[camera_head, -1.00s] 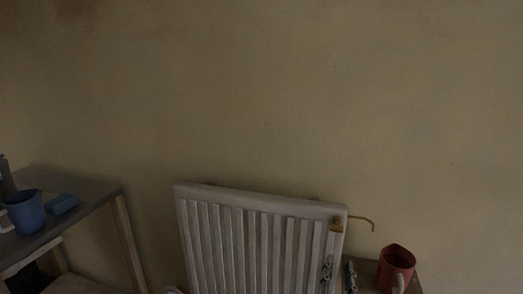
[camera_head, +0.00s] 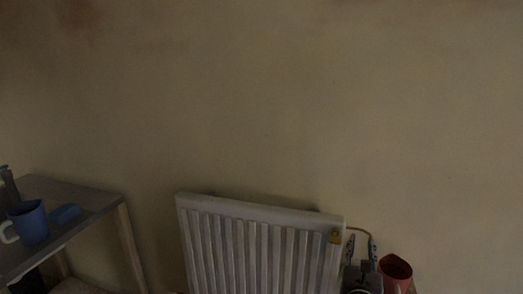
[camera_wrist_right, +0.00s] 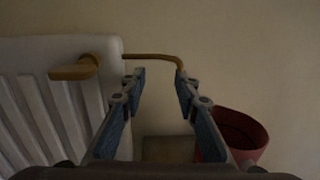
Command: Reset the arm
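My left gripper is not in view.
A white radiator (camera_head: 262,215) with a brass valve and pipe stands against the plaster wall. The wall above is bare.

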